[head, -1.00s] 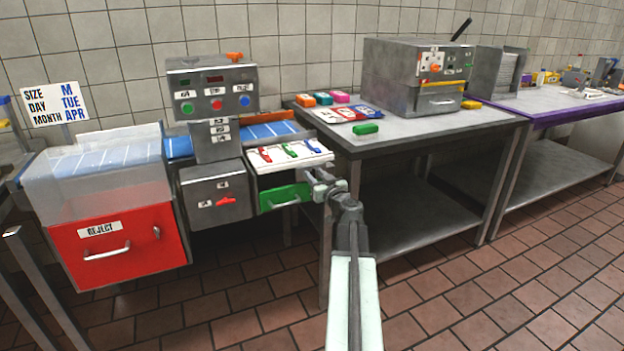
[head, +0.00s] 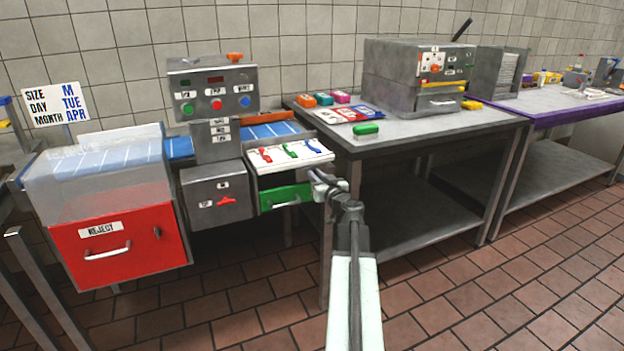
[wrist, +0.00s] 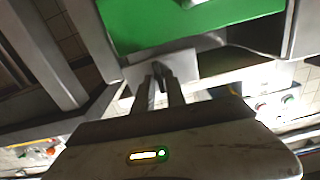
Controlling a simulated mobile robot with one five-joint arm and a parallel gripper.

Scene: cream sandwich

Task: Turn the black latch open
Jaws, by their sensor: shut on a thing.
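My gripper (head: 319,183) is at the right end of the green drawer (head: 284,197), just below the white tray with red, green and blue levers. In the wrist view my gripper (wrist: 163,88) has its two fingers close together, shut on a small dark grey part at their tips. This part appears to be the black latch, but the fingers hide most of it and its exact angle cannot be told. The green drawer (wrist: 185,22) fills the top of the wrist view, close beyond the fingertips.
The white tray (head: 290,160) sits directly above the drawer. A steel table (head: 430,130) stands close on the right, its front leg near my arm. The grey machine (head: 215,200) and the red reject bin (head: 120,245) stand to the left. The tiled floor in front is clear.

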